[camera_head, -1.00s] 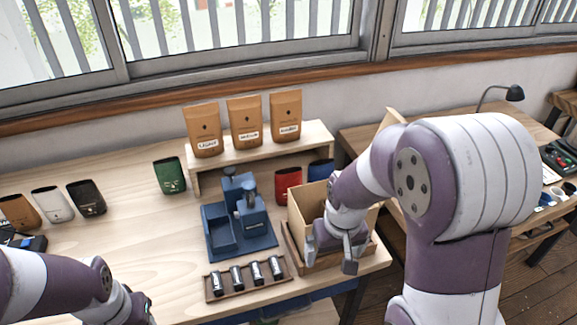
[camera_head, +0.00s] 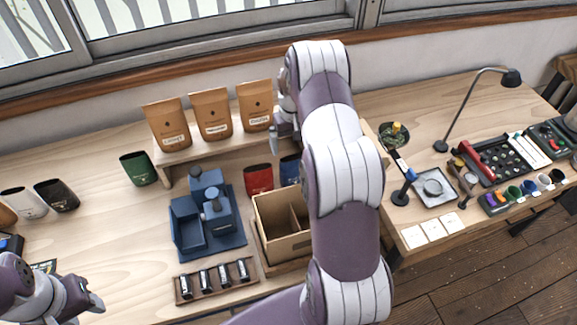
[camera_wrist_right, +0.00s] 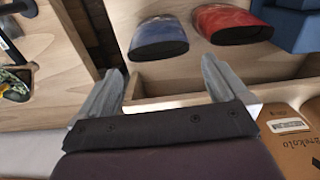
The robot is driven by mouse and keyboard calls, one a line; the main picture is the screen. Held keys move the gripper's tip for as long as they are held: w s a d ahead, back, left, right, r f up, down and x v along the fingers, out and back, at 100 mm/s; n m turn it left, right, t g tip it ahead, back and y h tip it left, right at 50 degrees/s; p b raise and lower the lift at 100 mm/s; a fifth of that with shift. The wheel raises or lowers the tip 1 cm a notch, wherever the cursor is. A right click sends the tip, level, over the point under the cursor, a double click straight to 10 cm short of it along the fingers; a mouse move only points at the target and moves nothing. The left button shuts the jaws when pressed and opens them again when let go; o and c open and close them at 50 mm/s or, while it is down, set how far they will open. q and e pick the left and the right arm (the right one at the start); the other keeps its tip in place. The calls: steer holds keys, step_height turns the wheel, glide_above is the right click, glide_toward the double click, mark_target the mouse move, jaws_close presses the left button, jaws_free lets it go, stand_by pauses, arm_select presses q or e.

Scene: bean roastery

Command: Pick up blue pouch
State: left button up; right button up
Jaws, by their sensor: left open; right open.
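The blue pouch (camera_head: 290,170) stands by the right end of the wooden shelf, beside the red pouch, partly hidden by my right arm. The right wrist view shows the blue pouch (camera_wrist_right: 158,36) ahead of and between the fingers, apart from them. My right gripper (camera_wrist_right: 155,88) is open and empty. In the head view my right gripper (camera_head: 276,138) is above the shelf's right end, near the brown bags, mostly hidden by its own arm. My left gripper (camera_head: 92,300) is open at the lower left, far from the blue pouch.
The red pouch (camera_head: 258,179) is left of the blue one. Brown bags (camera_head: 211,114) stand on the shelf (camera_head: 166,171). A divided wooden box (camera_head: 270,230) and a blue machine (camera_head: 205,215) are in front. A lamp (camera_head: 440,146) stands on the right table.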

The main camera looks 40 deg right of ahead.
mark_target(293, 163)
steer(key=shift+s+a+f+p, duration=0.1)
steer(key=shift+a+f+p, duration=0.05)
steer(key=shift+f, duration=0.35)
steer(key=shift+s+a+f+p, duration=0.1)
steer(key=shift+f+p, duration=0.05)
steer(key=shift+f, duration=0.35)
steer(key=f+p, duration=0.2)
steer(key=shift+s+d+f+p, duration=0.15)
steer(key=shift+d+f+p, duration=0.15)
steer(key=shift+f, duration=0.1)
step_height(293, 163, down, 3)
steer(key=shift+r, duration=0.1)
steer(key=shift+a, duration=0.1)
steer(key=c, duration=0.9)
